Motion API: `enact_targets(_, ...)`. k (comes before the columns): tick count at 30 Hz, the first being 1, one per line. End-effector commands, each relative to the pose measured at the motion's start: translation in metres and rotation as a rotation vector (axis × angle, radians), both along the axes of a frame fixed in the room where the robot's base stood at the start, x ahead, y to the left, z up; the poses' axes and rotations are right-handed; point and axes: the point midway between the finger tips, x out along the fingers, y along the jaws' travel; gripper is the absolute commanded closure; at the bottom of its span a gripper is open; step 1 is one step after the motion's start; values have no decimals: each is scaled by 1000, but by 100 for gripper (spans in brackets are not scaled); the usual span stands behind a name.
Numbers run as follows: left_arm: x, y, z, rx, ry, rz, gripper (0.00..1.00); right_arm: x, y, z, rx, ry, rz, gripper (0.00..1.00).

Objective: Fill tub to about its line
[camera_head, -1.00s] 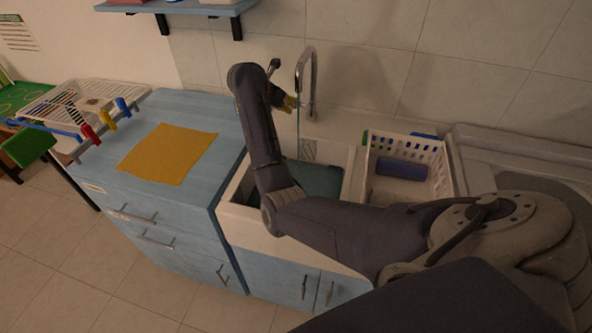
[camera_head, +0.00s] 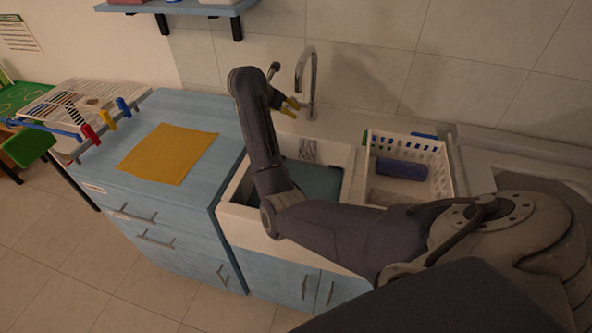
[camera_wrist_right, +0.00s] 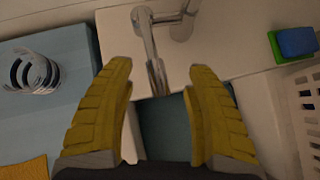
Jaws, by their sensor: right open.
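The tub appears as a flat blue-green area (camera_head: 318,178) inside the white sink; its line cannot be made out. It also shows between my fingers in the right wrist view (camera_wrist_right: 165,125). The chrome faucet (camera_head: 311,75) stands behind the sink, its lever (camera_head: 273,70) to the left of the spout. No water stream shows below the spout. My right gripper (camera_head: 291,106) is beside the faucet, below the lever, with yellow fingers apart and empty. In the wrist view the gripper (camera_wrist_right: 160,85) has the spout (camera_wrist_right: 146,25) ahead between its fingers. My left gripper is out of view.
A white basket (camera_head: 440,165) holding a dark blue roll stands right of the sink. A green and blue sponge (camera_wrist_right: 293,42) lies behind it. A yellow cloth (camera_head: 168,153) lies on the blue cabinet at left. A ringed item (camera_wrist_right: 34,73) stands on a blue surface.

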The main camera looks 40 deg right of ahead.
Motion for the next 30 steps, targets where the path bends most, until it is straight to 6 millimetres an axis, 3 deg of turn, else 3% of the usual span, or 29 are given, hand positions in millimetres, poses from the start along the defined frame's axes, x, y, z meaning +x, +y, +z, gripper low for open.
enact_targets(30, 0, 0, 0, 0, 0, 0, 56, -18, 45, 50, 1, -1, 0, 46)
